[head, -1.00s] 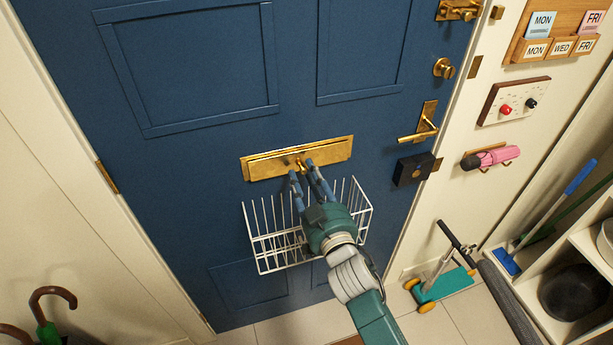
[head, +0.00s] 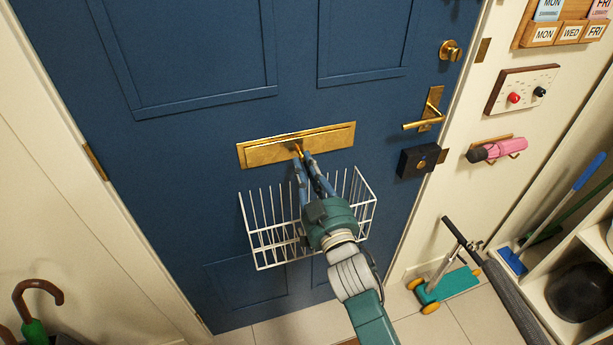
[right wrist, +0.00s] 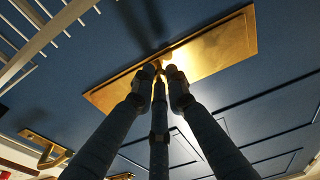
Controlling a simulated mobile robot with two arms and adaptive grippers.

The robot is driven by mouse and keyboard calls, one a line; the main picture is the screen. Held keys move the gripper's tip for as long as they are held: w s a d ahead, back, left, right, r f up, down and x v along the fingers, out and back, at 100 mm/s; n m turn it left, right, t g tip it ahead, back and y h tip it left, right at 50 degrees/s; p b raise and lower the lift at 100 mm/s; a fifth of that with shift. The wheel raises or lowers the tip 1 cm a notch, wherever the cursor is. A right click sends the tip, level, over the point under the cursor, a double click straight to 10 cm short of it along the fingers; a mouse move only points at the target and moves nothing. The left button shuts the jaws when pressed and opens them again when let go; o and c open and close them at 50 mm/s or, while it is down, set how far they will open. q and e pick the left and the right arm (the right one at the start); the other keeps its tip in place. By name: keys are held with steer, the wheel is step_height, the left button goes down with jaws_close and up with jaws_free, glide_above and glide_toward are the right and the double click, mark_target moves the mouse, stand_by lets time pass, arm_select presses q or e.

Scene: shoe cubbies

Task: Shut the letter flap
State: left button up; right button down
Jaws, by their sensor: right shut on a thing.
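The brass letter flap (head: 270,152) sits in its plate on the blue door (head: 220,100). It looks nearly flush with the plate; I cannot tell whether a small gap is left. My right gripper (head: 300,155) has its fingertips together at the small knob in the middle of the flap and is shut on it. The right wrist view shows the fingers of my right gripper (right wrist: 163,72) meeting at the knob, which they mostly hide, with the brass flap (right wrist: 215,50) behind. My left gripper is not in view.
A white wire basket (head: 262,232) hangs on the door below the flap, behind my right gripper. A door handle (head: 424,124) and a dark lock box (head: 415,160) are to the right. A scooter (head: 447,285) stands on the floor.

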steer(key=shift+r, duration=0.4)
steer(key=c, duration=1.8)
jaws_free()
steer(key=shift+o, duration=0.2)
steer(key=shift+s+f, duration=0.25)
steer(key=shift+f, duration=0.1)
steer(key=v, duration=1.1)
steer(key=shift+s, duration=0.25)
steer(key=shift+d+r, duration=0.1)
steer(key=shift+d, duration=0.05)
